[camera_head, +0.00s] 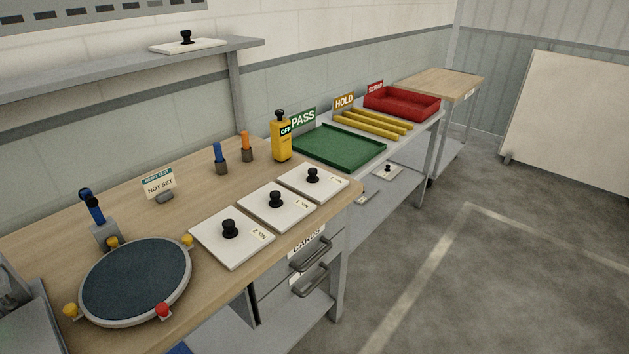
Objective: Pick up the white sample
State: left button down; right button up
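Three white square plates with black knobs lie in a row along the front of the wooden bench. The near plate (231,250) is labelled and seems to read No. 2. The middle plate (276,219) seems to read No. 1, and the label of the far plate (312,191) is too small to read. Another white plate (187,47) with a black knob lies on the wall shelf. A further white plate (388,174) lies on the low shelf under the farther table. I cannot tell which one is the white sample. Neither of my grippers is in view.
A round dark turntable (137,280) stands left of the plates. Behind are a yellow device marked OFF (281,140), blue (219,155) and orange (245,144) markers, and a NOT SET sign (159,184). Green PASS tray (340,160), yellow HOLD bars (372,124) and red tray (402,110) stand beyond.

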aim_at(318, 185)
jog(key=i+l+u, duration=0.2)
jog(key=u, duration=0.25)
jog(key=i+l+u, duration=0.15)
jog(key=l+u, duration=0.3)
jog(key=i+l+u, duration=0.15)
jog(key=l, duration=0.25)
jog(key=i+l+u, duration=0.15)
jog(key=l, duration=0.2)
jog(key=i+l, duration=0.1)
jog(key=l, duration=0.6)
jog(key=i+l, duration=0.15)
jog(key=l, duration=0.6)
jog(key=i+l+u, duration=0.1)
jog(key=l, duration=0.6)
jog(key=i+l, duration=0.1)
jog(key=l, duration=0.6)
